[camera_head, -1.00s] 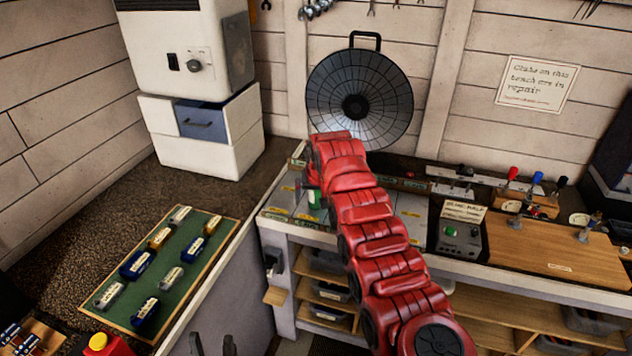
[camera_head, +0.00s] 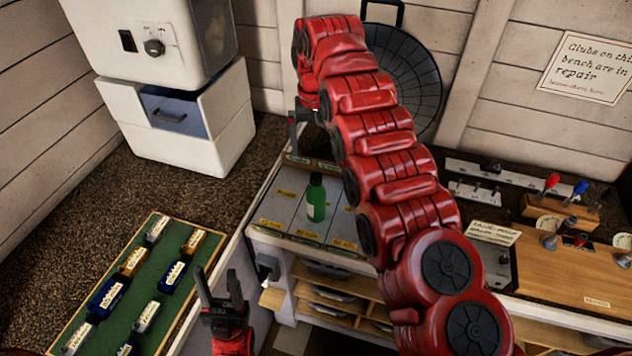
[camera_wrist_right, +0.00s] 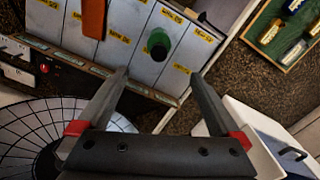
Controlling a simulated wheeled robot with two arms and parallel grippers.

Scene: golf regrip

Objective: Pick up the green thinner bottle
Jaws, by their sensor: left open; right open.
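The green thinner bottle (camera_head: 316,197) stands upright on a grey panel with yellow labels (camera_head: 287,213) in the head view. In the right wrist view the bottle (camera_wrist_right: 158,45) is seen from above, just beyond the space between the fingertips. My right gripper (camera_head: 303,120) is up behind the bottle in the head view, partly hidden by its own red arm. Its two fingers (camera_wrist_right: 160,78) are spread and empty in the wrist view, apart from the bottle. My left gripper (camera_head: 220,290) is open and empty at the lower middle, left of the bottle.
An orange object (camera_wrist_right: 94,18) lies on the panel near the bottle. A green board (camera_head: 150,256) with several small bottles is at left. A round mesh dish (camera_head: 410,80) leans behind my arm.

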